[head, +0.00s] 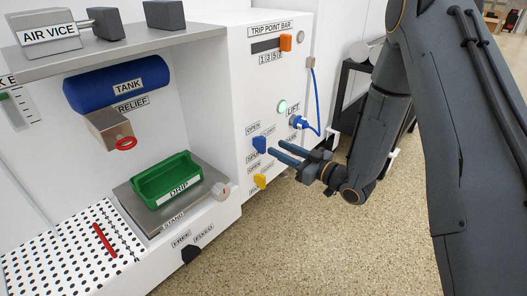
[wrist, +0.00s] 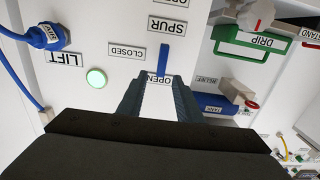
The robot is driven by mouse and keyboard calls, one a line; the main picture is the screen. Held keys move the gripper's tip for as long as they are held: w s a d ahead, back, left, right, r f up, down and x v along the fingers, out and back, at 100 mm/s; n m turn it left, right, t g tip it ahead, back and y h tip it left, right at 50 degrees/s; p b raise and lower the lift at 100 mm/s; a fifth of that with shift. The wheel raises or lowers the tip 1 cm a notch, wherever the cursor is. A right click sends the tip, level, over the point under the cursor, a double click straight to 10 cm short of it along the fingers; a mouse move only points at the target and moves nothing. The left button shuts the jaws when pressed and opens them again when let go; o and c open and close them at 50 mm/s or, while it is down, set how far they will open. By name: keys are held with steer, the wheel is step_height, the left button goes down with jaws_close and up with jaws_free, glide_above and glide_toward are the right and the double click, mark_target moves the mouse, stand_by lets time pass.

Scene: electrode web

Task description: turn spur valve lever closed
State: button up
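The spur valve lever is a small blue bar (wrist: 163,60) on the white panel. In the upside-down wrist view its lower end is beside the OPEN label (wrist: 160,79); the CLOSED label (wrist: 127,51) is to its left and the SPUR label (wrist: 167,25) above. In the head view the blue lever (head: 259,145) is just left of my fingertips. My gripper (head: 276,149) is open and empty, its fingers pointing at the panel. In the wrist view the fingertips (wrist: 158,80) stand on either side of the lever's OPEN end, apparently short of it.
A yellow lever (head: 260,181) sits below the blue one. A lit green button (head: 282,107) and a blue LIFT plug (head: 298,122) with its cable are above and right. A green DRIP tray (head: 167,180) stands left. The floor right of the panel is clear.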

mark_target(265, 143)
steer(key=b+x, duration=0.3)
steer(key=x, duration=0.4)
steer(key=shift+w+a+f+b, duration=0.1)
steer(key=shift+w+a+b, duration=0.05)
steer(key=shift+a+b, duration=0.25)
jaws_close()
